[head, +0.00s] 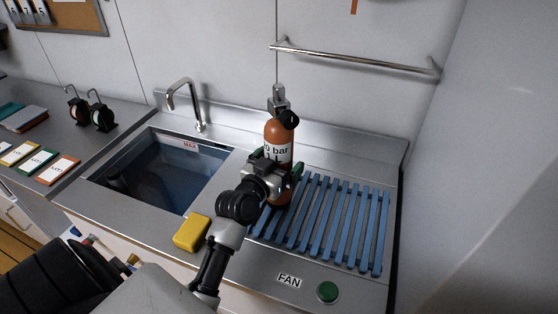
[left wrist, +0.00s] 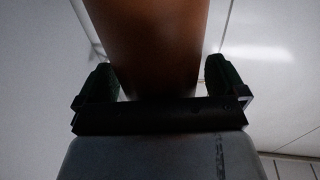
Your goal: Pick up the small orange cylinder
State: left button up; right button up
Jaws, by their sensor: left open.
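The small orange cylinder (head: 279,134) stands upright at the left end of the blue slatted rack, with a dark valve and a metal fitting on top and a white label reading "bar". My left gripper (head: 278,166) is at its lower half, with a green-padded finger on either side. In the left wrist view the cylinder (left wrist: 155,45) rises between the two fingers of the left gripper (left wrist: 160,80), with narrow gaps showing beside it. The jaws are open. The cylinder's base is partly hidden by the gripper. My right gripper is out of view.
The blue rack (head: 331,225) is otherwise clear. A sink (head: 150,165) with a tap (head: 190,100) lies to the left. A yellow sponge (head: 191,232) sits near the front edge. A wall rail (head: 350,59) runs behind, and a green button (head: 327,291) is at the front right.

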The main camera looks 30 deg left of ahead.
pick_arm(q)
jog(key=shift+s, duration=0.1)
jog(key=c, duration=1.8)
jog(key=shift+a+r, duration=0.1)
jog(key=shift+r, duration=0.15)
grip_shut()
jog(key=shift+r, duration=0.1)
